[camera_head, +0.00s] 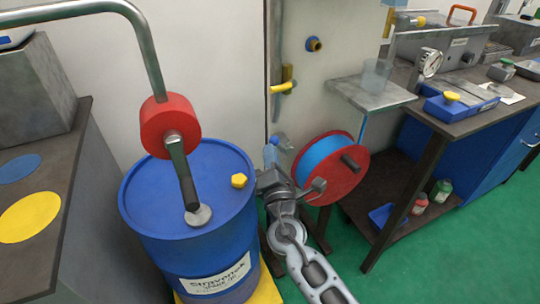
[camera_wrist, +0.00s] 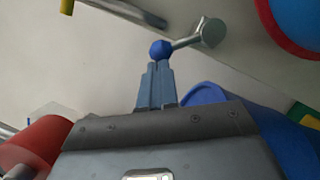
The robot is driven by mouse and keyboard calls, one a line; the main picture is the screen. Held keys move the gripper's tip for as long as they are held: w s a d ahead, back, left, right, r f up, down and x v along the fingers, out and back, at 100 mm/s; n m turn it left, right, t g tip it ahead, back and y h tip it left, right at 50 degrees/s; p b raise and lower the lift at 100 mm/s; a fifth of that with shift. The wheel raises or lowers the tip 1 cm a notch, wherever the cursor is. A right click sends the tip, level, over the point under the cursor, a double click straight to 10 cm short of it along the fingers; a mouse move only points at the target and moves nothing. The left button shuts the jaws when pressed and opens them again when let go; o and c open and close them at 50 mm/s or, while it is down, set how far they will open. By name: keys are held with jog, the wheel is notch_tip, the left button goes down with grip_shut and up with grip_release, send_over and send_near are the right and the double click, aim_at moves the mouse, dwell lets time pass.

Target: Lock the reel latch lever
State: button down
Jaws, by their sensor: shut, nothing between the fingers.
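The reel (camera_head: 323,160) has red flanges and a blue winding, and stands right of my gripper. Part of its red rim and blue winding shows at the top right of the wrist view (camera_wrist: 296,22). The latch lever (camera_wrist: 186,42) is a metal rod with a blue ball knob (camera_wrist: 161,49) at one end and a round grey hub at the other. It also appears small and partly hidden beside the reel in the head view (camera_head: 283,142). My gripper (camera_wrist: 157,66) is shut and empty, its fingertips right at the knob; I cannot tell whether they touch. It also shows in the head view (camera_head: 271,150).
A blue drum (camera_head: 170,225) stands left of my arm, with a red cylinder (camera_head: 168,122) on a bent pipe above. A yellow handle (camera_head: 282,88) sticks out from the wall panel. A grey shelf (camera_head: 372,97) and a workbench (camera_head: 455,120) lie to the right. Green floor shows between.

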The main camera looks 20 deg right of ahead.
aim_at(279, 143)
jog(key=r+m+p, duration=0.1)
jog(key=d+r+m+p, duration=0.1)
jog(key=shift+m+g, duration=0.4)
jog(key=m+p, duration=0.1)
jog(key=d+r+m+g, duration=0.1)
jog(key=shift+m+p, duration=0.35)
jog(key=shift+m, duration=0.05)
jog(key=shift+d+r+m+p, duration=0.3)
jog(key=shift+d+m+p, duration=0.35)
jog(key=shift+d+m, duration=0.35)
jog(key=shift+d+r, duration=0.1)
jog(key=shift+d, duration=0.05)
